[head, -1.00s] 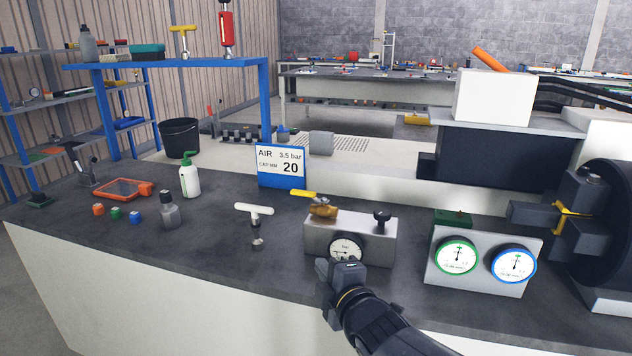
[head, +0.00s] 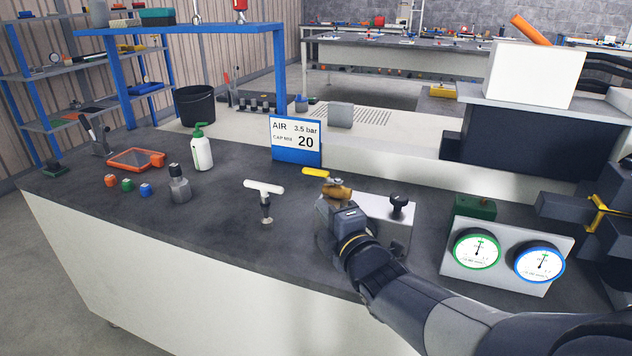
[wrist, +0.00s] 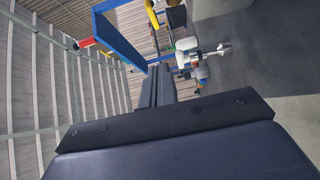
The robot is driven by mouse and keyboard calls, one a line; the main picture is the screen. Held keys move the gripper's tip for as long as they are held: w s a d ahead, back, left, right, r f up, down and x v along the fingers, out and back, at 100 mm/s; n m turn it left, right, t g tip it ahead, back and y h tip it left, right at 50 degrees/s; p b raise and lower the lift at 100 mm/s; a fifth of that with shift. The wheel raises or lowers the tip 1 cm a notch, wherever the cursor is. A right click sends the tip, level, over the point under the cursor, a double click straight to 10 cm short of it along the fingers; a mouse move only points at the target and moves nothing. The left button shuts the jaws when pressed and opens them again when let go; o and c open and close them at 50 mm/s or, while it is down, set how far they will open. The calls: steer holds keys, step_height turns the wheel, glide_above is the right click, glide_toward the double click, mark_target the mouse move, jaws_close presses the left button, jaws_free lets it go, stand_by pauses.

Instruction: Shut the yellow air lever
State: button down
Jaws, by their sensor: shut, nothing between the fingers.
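The yellow air lever (head: 315,173) sticks out to the left from a brass valve (head: 338,191) on top of a grey metal block (head: 385,206). In the wrist view a yellow piece (wrist: 152,13), which looks like the lever, shows at the top edge. My gripper (head: 324,208) is shut and empty. In the head view it is in front of the block's left end, just below the valve, and hides the block's gauge. Its shut fingers (wrist: 158,86) also show in the wrist view. I cannot tell whether they touch the valve.
A white T-handle (head: 264,188) stands left of the block. The blue AIR sign (head: 296,141) stands behind the lever. Two dial gauges (head: 509,255) are on a panel to the right. The bench between the T-handle and the small bottle (head: 179,187) is clear.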

glide_toward(308, 173)
steer(key=w+a, duration=0.1)
steer(key=a, duration=0.3)
steer(key=shift+w+d+r+p, duration=0.15)
steer(key=shift+w+d, duration=0.25)
steer(key=shift+w, duration=0.65)
steer(key=shift+w+d+f+p, duration=0.1)
steer(key=shift+w+d+p, duration=0.25)
steer(key=shift+w, duration=0.75)
